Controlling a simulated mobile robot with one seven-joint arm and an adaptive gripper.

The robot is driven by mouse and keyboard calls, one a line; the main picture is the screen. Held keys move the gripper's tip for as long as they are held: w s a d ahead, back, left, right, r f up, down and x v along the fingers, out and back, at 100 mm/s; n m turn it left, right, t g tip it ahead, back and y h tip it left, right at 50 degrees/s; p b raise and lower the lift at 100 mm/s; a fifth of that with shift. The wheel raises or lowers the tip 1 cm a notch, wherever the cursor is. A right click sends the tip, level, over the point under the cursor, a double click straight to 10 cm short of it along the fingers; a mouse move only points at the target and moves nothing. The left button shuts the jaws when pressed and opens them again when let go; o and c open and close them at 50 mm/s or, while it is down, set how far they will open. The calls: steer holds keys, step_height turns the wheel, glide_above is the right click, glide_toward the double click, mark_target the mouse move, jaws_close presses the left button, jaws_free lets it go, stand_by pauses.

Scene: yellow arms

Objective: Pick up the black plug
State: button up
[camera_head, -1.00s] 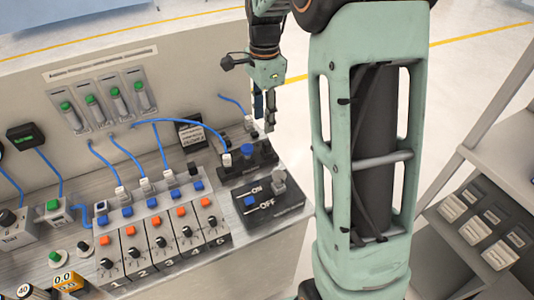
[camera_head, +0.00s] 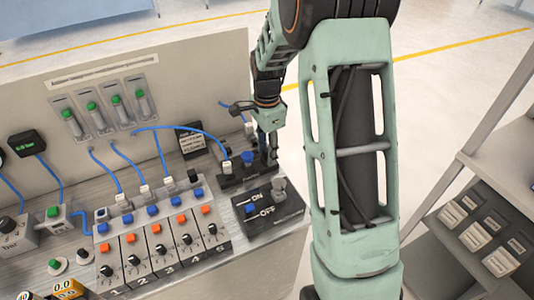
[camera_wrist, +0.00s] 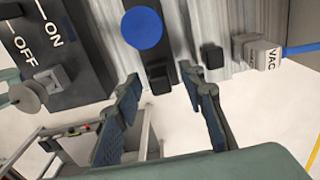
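My gripper (camera_head: 267,147) points down at the right end of the bench, over the black block with the blue knob. In the wrist view my gripper (camera_wrist: 160,82) is open, its two fingers apart with nothing held between them. A black upright piece (camera_wrist: 159,76) shows beyond and between the fingertips, below the round blue knob (camera_wrist: 142,28). A small black piece (camera_wrist: 212,56) stands to its right, outside the right finger. I cannot tell for sure which of these is the black plug. In the head view my gripper partly hides this spot.
A white plug marked VAC (camera_wrist: 264,54) with a blue cable lies right of the fingers. The ON/OFF box (camera_head: 268,207) stands just in front. A row of numbered switch modules (camera_head: 160,240) is to the left.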

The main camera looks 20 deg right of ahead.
steer(key=shift+c, duration=0.3)
steer(key=c, duration=0.9)
steer(key=shift+r, duration=0.1)
